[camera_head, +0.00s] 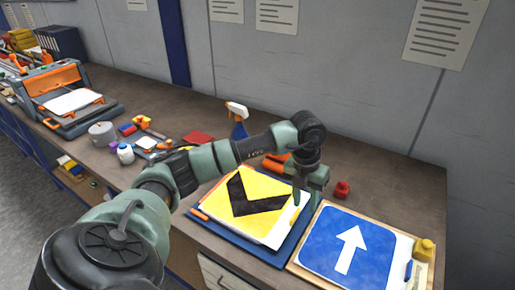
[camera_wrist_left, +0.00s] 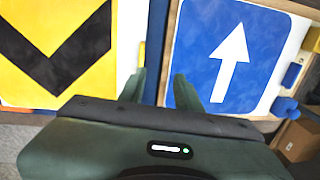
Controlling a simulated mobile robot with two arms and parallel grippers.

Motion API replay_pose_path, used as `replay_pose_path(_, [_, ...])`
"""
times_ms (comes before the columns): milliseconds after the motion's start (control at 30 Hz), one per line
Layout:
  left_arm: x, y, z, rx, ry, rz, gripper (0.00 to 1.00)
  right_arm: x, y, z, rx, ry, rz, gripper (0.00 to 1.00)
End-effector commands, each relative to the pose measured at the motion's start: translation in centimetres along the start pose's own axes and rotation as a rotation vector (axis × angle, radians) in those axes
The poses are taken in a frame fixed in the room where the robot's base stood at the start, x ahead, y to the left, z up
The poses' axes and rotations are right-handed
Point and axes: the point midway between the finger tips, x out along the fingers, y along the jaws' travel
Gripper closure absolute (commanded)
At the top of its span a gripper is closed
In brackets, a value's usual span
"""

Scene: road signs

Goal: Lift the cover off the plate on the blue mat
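A yellow plate with a black chevron (camera_head: 240,215) lies on the blue mat (camera_head: 222,232) at the front middle of the bench. It also fills the left of the left wrist view (camera_wrist_left: 45,78). A white sheet or border (camera_head: 284,228) shows along its right side; I cannot tell whether this is the cover. My left gripper (camera_head: 304,202) is over the right edge of the mat. In the left wrist view its two fingers (camera_wrist_left: 160,88) stand apart with nothing visible between them. My right gripper is in neither view.
A blue sign with a white arrow (camera_head: 338,245) lies on a wooden board to the right, with a yellow object (camera_head: 424,250) beside it. A red knob (camera_head: 342,189) and a spray bottle (camera_head: 238,120) stand behind. Tools and a press (camera_head: 66,98) are at left.

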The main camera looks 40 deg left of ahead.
Motion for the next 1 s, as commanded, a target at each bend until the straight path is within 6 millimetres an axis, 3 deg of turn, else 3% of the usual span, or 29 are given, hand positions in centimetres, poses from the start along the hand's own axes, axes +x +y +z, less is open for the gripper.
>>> replay_pose_path(67, [-0.7, 2.1, 0.2, -0.030, 0.006, 0.069, 0.66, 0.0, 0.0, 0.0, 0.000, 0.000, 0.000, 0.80])
replay_pose_path(167, [-0.4, 3.1, 0.3, -0.046, 0.013, 0.104, 0.66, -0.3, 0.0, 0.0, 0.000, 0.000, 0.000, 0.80])
replay_pose_path(700, [6.3, 3.1, 0.5, -0.044, 0.015, 0.102, 0.66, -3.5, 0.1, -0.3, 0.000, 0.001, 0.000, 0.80])
replay_pose_path(1000, [6.8, 3.2, 0.6, -0.043, 0.012, 0.101, 0.69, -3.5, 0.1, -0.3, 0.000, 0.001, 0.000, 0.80])
